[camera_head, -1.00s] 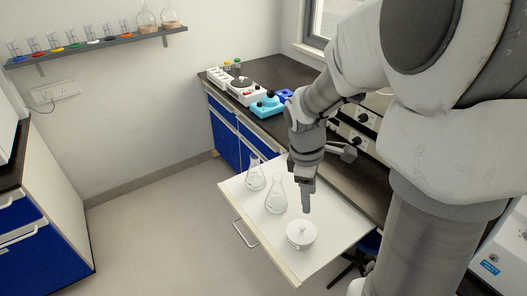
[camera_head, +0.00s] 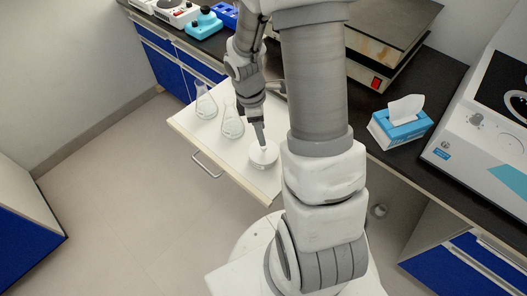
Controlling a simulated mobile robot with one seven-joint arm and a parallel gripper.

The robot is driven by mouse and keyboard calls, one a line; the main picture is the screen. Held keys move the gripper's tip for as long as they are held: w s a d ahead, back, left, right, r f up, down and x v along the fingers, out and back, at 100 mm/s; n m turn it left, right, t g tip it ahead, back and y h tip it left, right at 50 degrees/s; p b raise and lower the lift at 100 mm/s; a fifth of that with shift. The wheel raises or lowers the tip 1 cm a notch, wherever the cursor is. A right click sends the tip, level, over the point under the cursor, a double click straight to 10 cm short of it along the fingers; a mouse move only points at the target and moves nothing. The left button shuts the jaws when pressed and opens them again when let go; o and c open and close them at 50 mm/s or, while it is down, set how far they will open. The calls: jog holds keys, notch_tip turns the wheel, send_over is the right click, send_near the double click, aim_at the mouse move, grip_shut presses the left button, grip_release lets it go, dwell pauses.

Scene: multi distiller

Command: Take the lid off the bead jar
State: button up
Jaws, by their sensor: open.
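The bead jar (camera_head: 264,162) is a low, round white jar standing on the white pull-out shelf. Its white lid (camera_head: 257,155) is on it, with a small knob in the middle. My gripper (camera_head: 262,146) points down right over the lid, with its tips at or just above the knob. The jaws are open, though they are small and seen edge-on. I cannot tell whether they touch the knob or stand around it. What is inside the jar is not visible.
Two glass flasks, one farther (camera_head: 206,105) and one nearer (camera_head: 232,125), stand left of the jar on the white shelf (camera_head: 183,119). A blue tissue box (camera_head: 398,130) sits on the dark bench to the right. Open floor lies left of the shelf.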

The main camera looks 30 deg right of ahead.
aim_at(264, 149)
jog(key=f, duration=0.4)
jog(key=f+b, duration=0.1)
jog(key=f, duration=0.2)
jog(key=shift+w+d+f, duration=0.1)
jog(key=shift+w+d, duration=0.05)
jog(key=shift+d, duration=0.2)
grip_shut()
